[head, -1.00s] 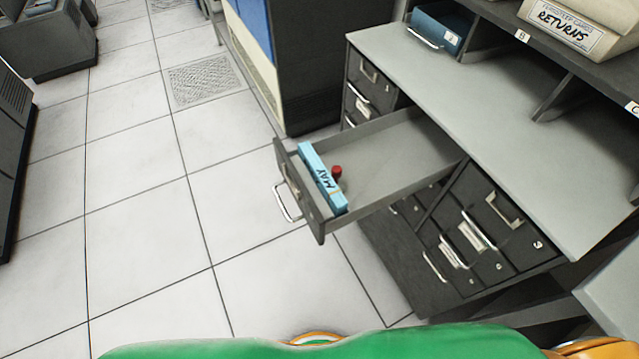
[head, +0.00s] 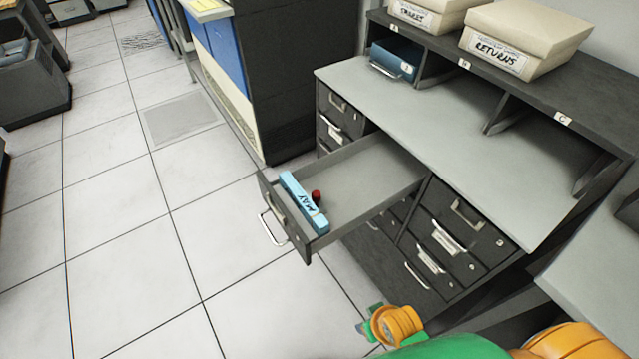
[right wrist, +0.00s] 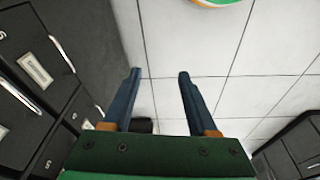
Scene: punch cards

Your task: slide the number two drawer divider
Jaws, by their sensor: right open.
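A dark cabinet drawer (head: 287,222) is pulled out over the floor, with a grey interior. A light blue card block marked MAY (head: 300,200) stands inside against the drawer front. A small red piece (head: 316,196) sits just behind it; I cannot tell whether it belongs to a divider. No number two is readable on this drawer. My right gripper (right wrist: 160,75) shows in the right wrist view with its two blue fingers apart and nothing between them, over floor tiles beside closed drawers. Its fingers do not show in the head view. My left gripper is not in view.
The grey counter (head: 420,110) lies above the drawers. Closed drawers with metal handles (head: 450,238) are right of the open one. A RETURNS box (head: 520,40) and a blue bin (head: 395,58) are at the shelf. Floor left of the drawer is clear.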

